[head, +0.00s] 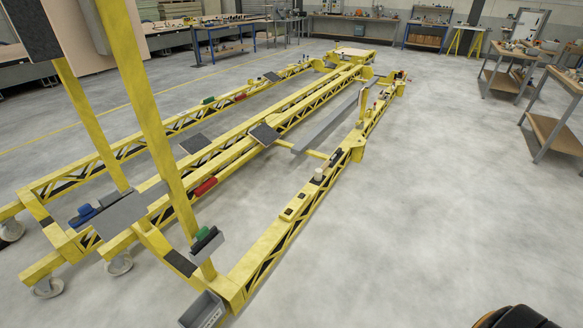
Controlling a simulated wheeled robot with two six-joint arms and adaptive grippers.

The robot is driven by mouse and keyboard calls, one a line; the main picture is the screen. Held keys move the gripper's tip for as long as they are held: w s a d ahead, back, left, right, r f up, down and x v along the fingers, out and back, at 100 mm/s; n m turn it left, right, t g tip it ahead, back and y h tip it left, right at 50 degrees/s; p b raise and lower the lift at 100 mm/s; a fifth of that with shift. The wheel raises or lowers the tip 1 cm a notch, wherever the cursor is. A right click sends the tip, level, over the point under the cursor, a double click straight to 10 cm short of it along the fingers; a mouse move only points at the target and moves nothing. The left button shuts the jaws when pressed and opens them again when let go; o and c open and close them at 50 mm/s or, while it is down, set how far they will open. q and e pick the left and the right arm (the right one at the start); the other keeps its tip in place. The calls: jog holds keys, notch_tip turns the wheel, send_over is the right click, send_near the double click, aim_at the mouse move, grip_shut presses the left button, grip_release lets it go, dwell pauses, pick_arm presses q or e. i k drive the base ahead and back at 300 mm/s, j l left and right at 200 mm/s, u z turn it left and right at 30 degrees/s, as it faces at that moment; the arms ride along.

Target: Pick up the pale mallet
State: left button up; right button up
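I cannot pick out the pale mallet for certain. A small pale cylindrical object (318,175) sits on the right-hand beam of the yellow trolley frame (262,246), and it is too small to tell whether it is the mallet. Neither of my grippers is in view. A dark rounded part with orange at the bottom right edge seems to be mine.
Workbenches (556,133) stand at the right and back. Grey floor (430,210) to the right is clear.

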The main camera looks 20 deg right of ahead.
aim_at(318, 172)
jog(key=i+l, duration=0.2)
jog(key=l, duration=0.15)
jog(key=i+l+u, duration=0.1)
jog(key=i+l, duration=0.25)
jog(key=l, duration=0.3)
jog(key=i+l+u, duration=0.1)
jog(key=l, duration=0.25)
jog(key=i+l, duration=0.25)
jog(key=l, duration=0.15)
jog(key=i+l+u, duration=0.1)
jog(key=l, duration=0.25)
jog(key=i+l, duration=0.2)
jog(key=l, duration=0.15)
jog(key=i+l, duration=0.15)
jog(key=l, duration=0.25)
jog(key=i+u, duration=0.05)
